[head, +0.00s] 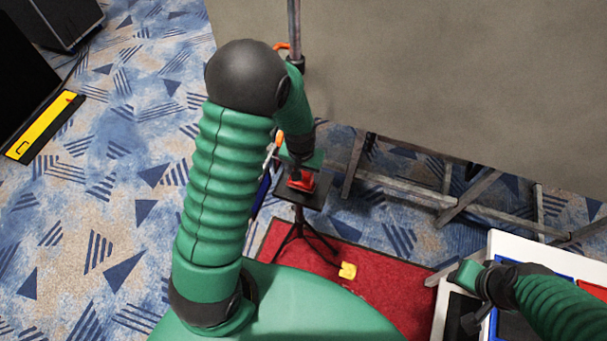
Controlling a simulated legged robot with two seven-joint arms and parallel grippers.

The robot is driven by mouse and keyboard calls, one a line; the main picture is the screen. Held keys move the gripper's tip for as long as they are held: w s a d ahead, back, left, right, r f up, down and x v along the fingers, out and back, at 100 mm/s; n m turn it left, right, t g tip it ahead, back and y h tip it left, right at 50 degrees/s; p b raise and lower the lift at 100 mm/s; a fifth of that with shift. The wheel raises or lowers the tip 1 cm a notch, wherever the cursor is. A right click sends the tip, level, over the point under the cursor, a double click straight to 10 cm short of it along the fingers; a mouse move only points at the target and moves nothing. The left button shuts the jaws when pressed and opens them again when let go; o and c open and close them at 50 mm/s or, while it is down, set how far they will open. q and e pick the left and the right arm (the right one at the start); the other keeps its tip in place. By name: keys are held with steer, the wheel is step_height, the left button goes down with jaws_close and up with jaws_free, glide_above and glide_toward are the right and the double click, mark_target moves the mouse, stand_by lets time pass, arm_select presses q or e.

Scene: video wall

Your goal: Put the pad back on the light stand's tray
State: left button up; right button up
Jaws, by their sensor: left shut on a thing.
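The light stand's dark tray (317,196) sits on a thin black tripod (300,230) in the middle of the view. A small red pad (303,184) shows at the tray, under my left gripper (299,174). The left gripper reaches down to it and is shut on the pad; its fingers are mostly hidden. I cannot tell whether the pad rests on the tray or hangs just above it. My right gripper (468,280) is at the lower right, over the edge of a white-framed table (505,242); its jaws cannot be made out.
A red mat (385,285) lies below the stand, with a small yellow object (348,271) on it. A large grey panel (440,70) on metal framing (400,198) stands behind. A yellow-topped bar (45,125) and black cases (60,20) are at the left. Patterned carpet between is clear.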

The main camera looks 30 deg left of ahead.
mark_target(304, 177)
arm_select(q)
steer(key=f, duration=0.2)
steer(key=f+p, duration=0.1)
steer(key=shift+w+f, duration=0.25)
steer(key=shift+f, duration=0.05)
steer(key=shift+c, duration=0.7)
steer(key=shift+s, duration=0.1)
steer(key=o, duration=1.5)
steer(key=shift+s+d, duration=0.1)
steer(key=o, duration=0.5)
steer(key=shift+w, duration=0.2)
